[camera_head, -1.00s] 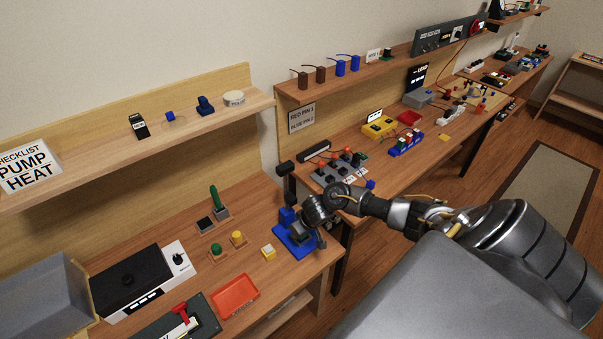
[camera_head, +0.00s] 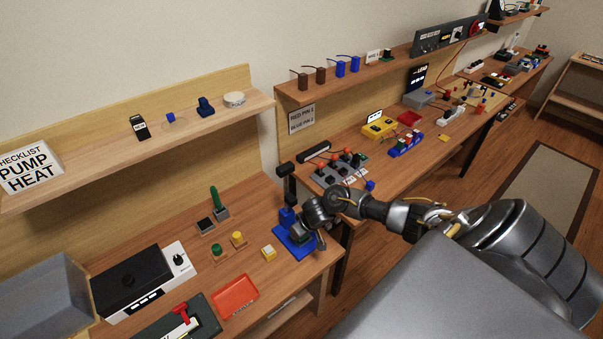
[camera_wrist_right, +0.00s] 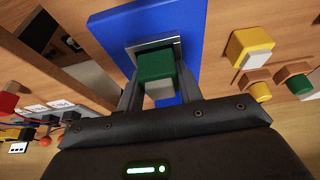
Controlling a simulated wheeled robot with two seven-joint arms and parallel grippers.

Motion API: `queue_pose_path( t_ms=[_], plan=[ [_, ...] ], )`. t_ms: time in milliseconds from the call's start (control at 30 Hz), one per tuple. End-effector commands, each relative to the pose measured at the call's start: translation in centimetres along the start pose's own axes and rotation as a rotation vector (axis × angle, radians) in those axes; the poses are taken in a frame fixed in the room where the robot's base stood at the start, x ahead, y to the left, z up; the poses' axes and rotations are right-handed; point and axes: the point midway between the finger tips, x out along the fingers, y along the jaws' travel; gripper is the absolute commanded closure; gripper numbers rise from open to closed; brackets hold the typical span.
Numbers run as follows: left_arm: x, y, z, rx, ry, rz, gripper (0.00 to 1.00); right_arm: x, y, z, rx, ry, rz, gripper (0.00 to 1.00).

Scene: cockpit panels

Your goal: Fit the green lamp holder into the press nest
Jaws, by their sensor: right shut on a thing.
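The green lamp holder (camera_wrist_right: 156,66) is between the fingers of my right gripper (camera_wrist_right: 158,72) in the right wrist view, with a pale face toward the camera. The grey nest (camera_wrist_right: 150,43) lies right at the holder on the blue press base (camera_wrist_right: 115,28). I cannot tell whether the holder is seated in it or just above it. In the head view my right gripper (camera_head: 302,237) reaches down over the blue press (camera_head: 284,241) and hides most of the holder. My left gripper is out of view.
A black lever post (camera_head: 289,185) rises behind the press. A black machine (camera_head: 135,278) stands further left. The bench's right edge is close.

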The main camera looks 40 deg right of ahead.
Motion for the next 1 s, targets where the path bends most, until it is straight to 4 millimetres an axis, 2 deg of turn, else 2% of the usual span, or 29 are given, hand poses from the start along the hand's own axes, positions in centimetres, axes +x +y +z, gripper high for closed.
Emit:
queue_pose_path(
  t_ms=[167, 567, 1000],
  plan=[
    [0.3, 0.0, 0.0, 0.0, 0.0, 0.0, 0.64, 0.5, 0.0, 0.2, 0.0, 0.0, 0.0, 0.86],
    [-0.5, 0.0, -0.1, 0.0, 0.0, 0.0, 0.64, -0.5, 0.0, -0.2, 0.001, 0.0, 0.0, 0.86],
    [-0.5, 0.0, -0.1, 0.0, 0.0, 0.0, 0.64, -0.4, 0.0, -0.2, 0.0, 0.0, 0.0, 0.86]
  ],
)
